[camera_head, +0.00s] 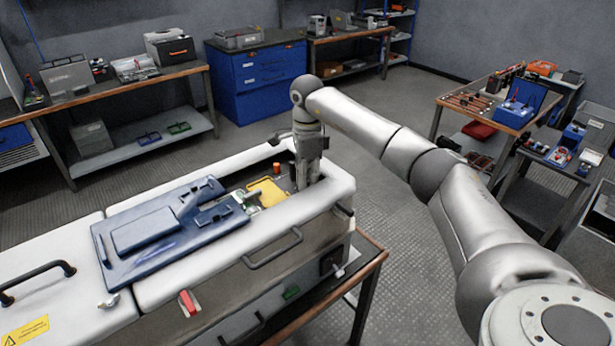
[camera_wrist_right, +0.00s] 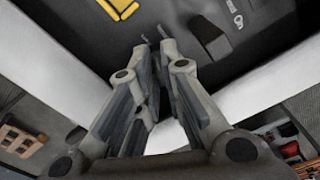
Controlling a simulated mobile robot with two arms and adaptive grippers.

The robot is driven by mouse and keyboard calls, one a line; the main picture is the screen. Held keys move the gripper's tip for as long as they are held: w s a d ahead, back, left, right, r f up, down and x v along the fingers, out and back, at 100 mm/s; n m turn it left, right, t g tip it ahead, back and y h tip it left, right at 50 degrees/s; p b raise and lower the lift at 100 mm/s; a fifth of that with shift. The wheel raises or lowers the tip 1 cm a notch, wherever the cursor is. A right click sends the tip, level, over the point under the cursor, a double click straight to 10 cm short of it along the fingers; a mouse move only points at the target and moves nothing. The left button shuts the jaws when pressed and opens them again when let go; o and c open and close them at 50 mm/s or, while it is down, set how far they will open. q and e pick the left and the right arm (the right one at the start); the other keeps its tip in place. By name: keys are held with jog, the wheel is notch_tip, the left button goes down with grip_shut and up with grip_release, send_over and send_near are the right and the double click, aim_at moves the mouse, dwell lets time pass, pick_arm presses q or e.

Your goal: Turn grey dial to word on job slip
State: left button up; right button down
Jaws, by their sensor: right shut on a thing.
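My right gripper (camera_head: 307,178) reaches down into the open bay of the white cabinet (camera_head: 345,185), at its right end. In the right wrist view its fingers (camera_wrist_right: 152,40) are close together near a dark panel (camera_wrist_right: 190,15). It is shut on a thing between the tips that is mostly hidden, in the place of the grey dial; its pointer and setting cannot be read. A pale marking (camera_wrist_right: 235,15) shows on the panel, too small to read. No job slip can be made out. My left gripper is not in view.
A blue panel (camera_head: 150,235) lies on the cabinet top, left of the bay. A yellow piece (camera_head: 267,192) sits in the bay beside my gripper. A red handle (camera_head: 188,302) is on the cabinet front. Workbenches with tools stand at the back and right; floor between is clear.

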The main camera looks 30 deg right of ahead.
jog(key=m, duration=0.5)
jog(key=shift+r+p, duration=0.1)
jog(key=shift+p, duration=0.3)
jog(key=m, duration=0.4)
jog(key=m+p, duration=0.1)
jog(key=m, duration=0.3)
jog(key=shift+m, duration=1.9)
jog(key=c, duration=1.9)
grip_release()
jog(key=shift+o, duration=0.2)
notch_tip(320, 180, up, 12)
